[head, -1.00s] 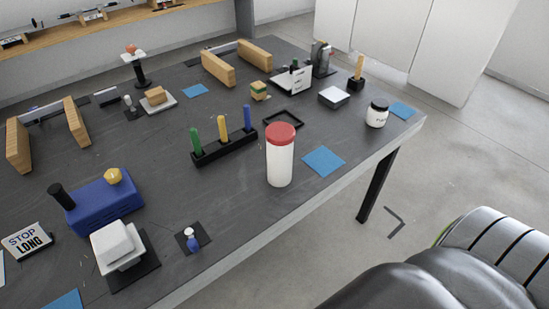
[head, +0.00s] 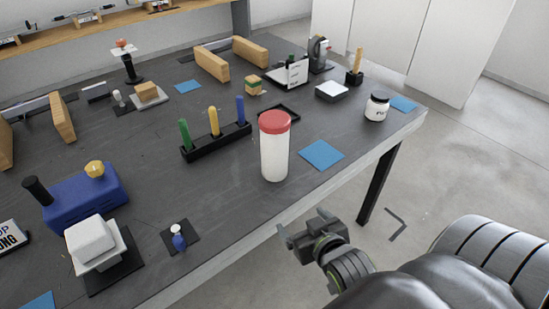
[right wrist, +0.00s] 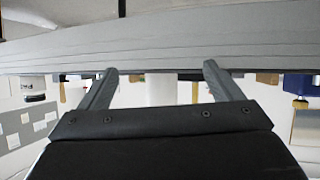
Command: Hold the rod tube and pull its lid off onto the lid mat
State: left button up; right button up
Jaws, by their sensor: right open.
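The rod tube (head: 274,155) is a tall white cylinder standing upright near the table's front edge, with its red lid (head: 275,121) on top. A blue square mat (head: 321,155) lies bare just right of it; other blue mats show, so I cannot be sure which is the lid mat. My right gripper (head: 302,225) is off the table's front edge, below and right of the tube and apart from it. In the right wrist view its two fingers (right wrist: 160,70) are spread and empty, with a white cylinder, likely the tube, between and beyond them. My left gripper is out of view.
A black rack (head: 216,143) with green, yellow and blue rods stands left of the tube. A black tray (head: 291,112) lies behind it. A black-lidded jar (head: 376,108) stands at the right. A blue box (head: 85,198) and a white block (head: 90,238) are at the left.

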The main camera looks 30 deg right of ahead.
aim_at(278, 149)
notch_tip(278, 149, up, 11)
jog(key=w+m+t+h, duration=0.1)
jog(key=w+t, duration=0.1)
jog(key=t, duration=0.4)
jog(key=x, duration=0.7)
jog(key=b+x, duration=0.1)
jog(key=x, duration=0.3)
jog(key=shift+w+f, duration=0.35)
jog(key=x, duration=0.3)
jog(key=f+x, duration=0.1)
jog(key=x, duration=0.1)
jog(key=shift+w+d, duration=0.35)
jog(key=shift+d, duration=0.05)
jog(key=c, duration=1.2)
